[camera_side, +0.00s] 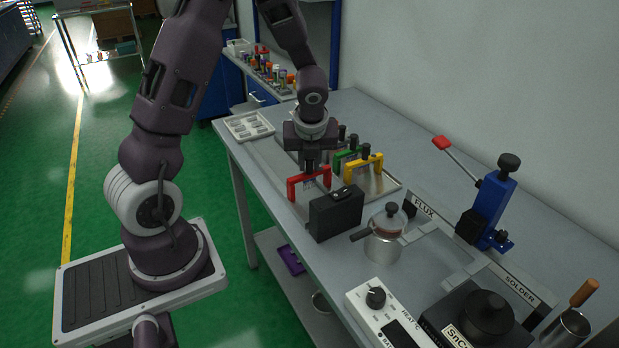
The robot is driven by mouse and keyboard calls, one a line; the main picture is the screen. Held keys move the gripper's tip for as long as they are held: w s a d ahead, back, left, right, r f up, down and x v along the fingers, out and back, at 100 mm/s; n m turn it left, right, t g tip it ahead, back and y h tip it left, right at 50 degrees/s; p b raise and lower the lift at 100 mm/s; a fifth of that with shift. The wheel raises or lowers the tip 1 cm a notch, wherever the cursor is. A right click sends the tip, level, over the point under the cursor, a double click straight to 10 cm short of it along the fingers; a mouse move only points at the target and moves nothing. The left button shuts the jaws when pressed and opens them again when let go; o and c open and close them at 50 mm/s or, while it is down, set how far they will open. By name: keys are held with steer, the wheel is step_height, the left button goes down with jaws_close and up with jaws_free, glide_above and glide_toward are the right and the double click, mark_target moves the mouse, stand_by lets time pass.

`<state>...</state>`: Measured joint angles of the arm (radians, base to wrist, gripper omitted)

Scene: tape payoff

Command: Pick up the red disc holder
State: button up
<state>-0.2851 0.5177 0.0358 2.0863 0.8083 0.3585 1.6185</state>
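The red disc holder (293,184) is a red arch-shaped bracket standing upright on a grey tray (385,184) on the bench. My gripper (310,168) points straight down at the middle of its top bar, with the fingertips at or just above the bar. From this angle I cannot tell whether the fingers are around the bar or touching it, nor whether they are open or shut. A black box hides the lower right part of the red holder. A green holder (340,157) and a yellow holder (362,164) stand behind it to the right.
The black box (336,214) stands close in front of the red holder. A metal pot (385,240), a blue lever press (490,208) and a white heat controller (385,315) are further right. A white tray of small parts (249,126) lies at the far left of the bench.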

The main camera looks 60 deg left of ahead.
jaws_close()
step_height(320, 180, up, 15)
steer(key=w, duration=0.1)
steer(key=w+d, duration=0.1)
steer(key=w, duration=0.7)
steer(key=w+d, duration=0.5)
steer(key=w, duration=0.3)
step_height(320, 180, down, 16)
steer(key=shift+a, duration=0.25)
steer(key=shift+f, duration=0.4)
stand_by(0.4)
